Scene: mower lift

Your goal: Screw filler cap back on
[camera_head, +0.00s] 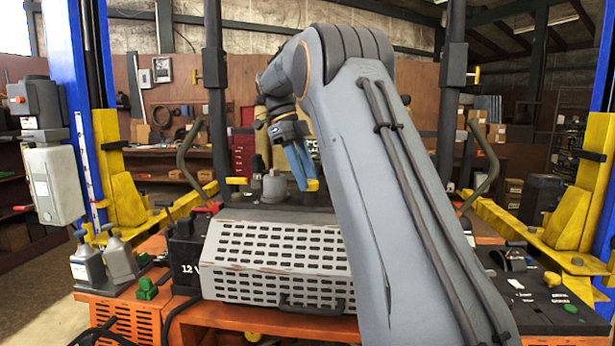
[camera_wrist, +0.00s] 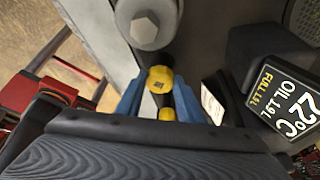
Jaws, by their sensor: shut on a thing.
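My gripper (camera_head: 303,172) reaches down over the mower's engine deck, with its blue fingers closed at a yellow cap. The yellow filler cap (camera_wrist: 160,79) sits between the blue fingertips (camera_wrist: 152,95) in the wrist view. In the head view a bit of the yellow cap (camera_head: 312,185) shows at the fingertips, low over the dark engine top. I cannot tell whether the cap touches a filler neck, because the opening under it is hidden. A second, smaller yellow piece (camera_wrist: 167,114) shows below the cap between the fingers.
A grey cylinder (camera_wrist: 149,25) stands close beside the cap. An oil display (camera_wrist: 285,105) reading 22°C is at the right. A perforated grey cover (camera_head: 275,255) lies in front, with a 12 V battery (camera_head: 186,255) at left. Blue lift posts (camera_head: 85,120) flank the mower.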

